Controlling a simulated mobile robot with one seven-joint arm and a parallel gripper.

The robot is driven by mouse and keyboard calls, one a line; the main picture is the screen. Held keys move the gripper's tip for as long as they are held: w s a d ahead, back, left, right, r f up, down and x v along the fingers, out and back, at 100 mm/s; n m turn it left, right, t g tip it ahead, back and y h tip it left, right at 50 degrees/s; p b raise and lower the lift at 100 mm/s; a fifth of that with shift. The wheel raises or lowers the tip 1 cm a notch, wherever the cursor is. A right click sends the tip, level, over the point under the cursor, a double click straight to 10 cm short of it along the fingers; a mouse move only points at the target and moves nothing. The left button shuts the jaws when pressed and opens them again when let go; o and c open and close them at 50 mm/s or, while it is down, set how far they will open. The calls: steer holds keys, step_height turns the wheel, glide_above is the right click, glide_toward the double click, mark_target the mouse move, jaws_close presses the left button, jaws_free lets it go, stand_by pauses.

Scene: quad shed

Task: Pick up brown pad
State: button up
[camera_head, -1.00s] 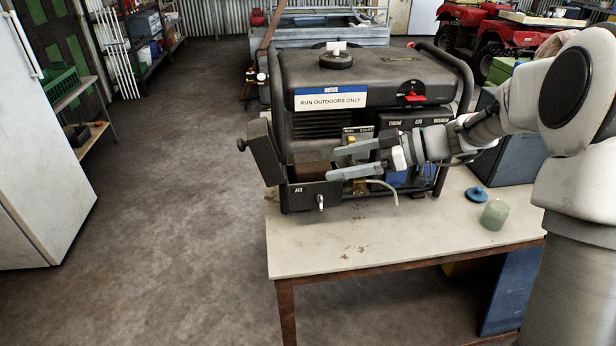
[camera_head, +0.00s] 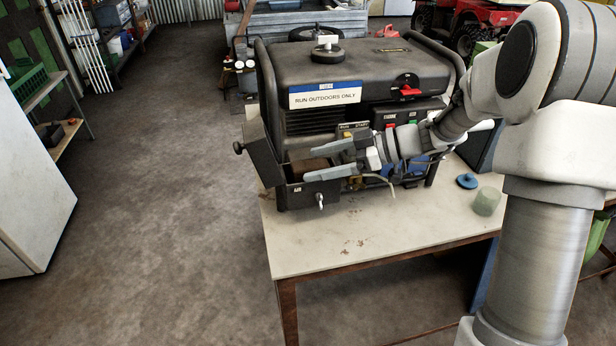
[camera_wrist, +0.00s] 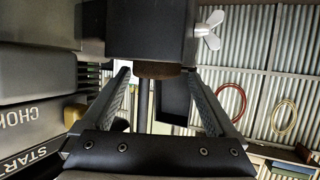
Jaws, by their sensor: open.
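The brown pad (camera_head: 301,168) sits in the open black air box (camera_head: 300,197) at the generator's left front corner, its lid swung out to the left. In the wrist view the pad (camera_wrist: 160,70) shows as a brown strip along the dark box edge, most of it hidden. My gripper (camera_head: 314,163) is open, reaching in from the right. Its fingertips are at the pad, one on each side of it in the wrist view (camera_wrist: 160,76). I cannot tell whether they touch it.
The generator (camera_head: 360,75) stands on a pale bench (camera_head: 400,232). A wing nut (camera_wrist: 209,28) sticks out of the box front. A blue lid (camera_head: 467,181) and a greenish jar (camera_head: 487,201) stand at the bench's right. The front of the bench is clear.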

jaws_close()
stand_by(0.3)
stand_by(0.3)
